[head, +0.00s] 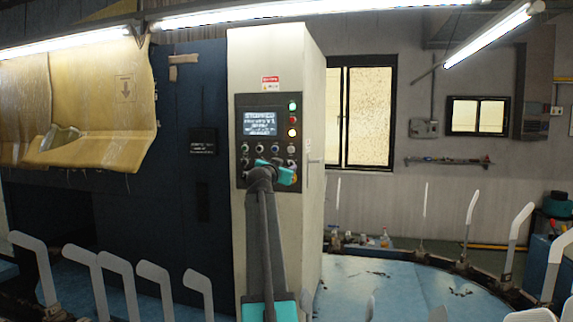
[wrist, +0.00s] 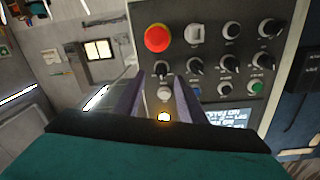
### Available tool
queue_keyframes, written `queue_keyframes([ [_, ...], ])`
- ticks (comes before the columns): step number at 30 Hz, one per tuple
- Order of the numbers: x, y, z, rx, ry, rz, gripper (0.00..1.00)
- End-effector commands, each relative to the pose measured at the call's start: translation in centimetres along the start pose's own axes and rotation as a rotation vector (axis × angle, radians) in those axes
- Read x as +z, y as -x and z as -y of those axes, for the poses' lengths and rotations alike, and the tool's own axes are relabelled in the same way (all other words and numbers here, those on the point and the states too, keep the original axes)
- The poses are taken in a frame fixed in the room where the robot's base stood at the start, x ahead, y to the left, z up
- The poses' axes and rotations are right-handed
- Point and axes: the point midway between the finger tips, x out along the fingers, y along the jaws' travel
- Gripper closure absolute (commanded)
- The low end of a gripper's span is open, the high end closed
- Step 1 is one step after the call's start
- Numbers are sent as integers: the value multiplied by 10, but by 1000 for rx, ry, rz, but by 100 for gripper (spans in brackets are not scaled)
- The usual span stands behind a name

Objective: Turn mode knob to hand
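The dark control panel (head: 240,165) is on the front of a cream cabinet (head: 267,60). In the wrist view, the panel carries several black knobs, and one small knob (wrist: 161,69) shows between my fingertips. My gripper (wrist: 160,84) is open, with one finger on each side of that knob; I cannot tell whether they touch it. A pale button (wrist: 164,93) and a lit orange lamp (wrist: 164,117) also show between the fingers. In the head view, my teal gripper (head: 285,174) hides part of the panel's lower right. Knob labels are too small to read.
A red emergency button (wrist: 157,38) and a white switch (wrist: 195,33) sit close to the fingers, with other knobs (wrist: 231,62) beside them. The panel's screen (head: 260,123) is lit. Pale upright sock boards (head: 472,207) stand around the cabinet's sides.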

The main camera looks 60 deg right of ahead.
Motion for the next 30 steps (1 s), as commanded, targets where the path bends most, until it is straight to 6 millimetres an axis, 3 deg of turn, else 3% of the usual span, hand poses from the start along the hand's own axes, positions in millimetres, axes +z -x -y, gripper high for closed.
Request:
queue_keyframes([
  [9, -1, -30, 1, 0, 0, 0, 63],
  [21, 0, -34, 1, -1, 0, 0, 63],
  [22, 0, -34, 1, -1, 0, 0, 64],
  [28, 0, -34, 1, -1, 0, 0, 98],
  [30, 0, -34, 1, 0, 0, 1, 100],
])
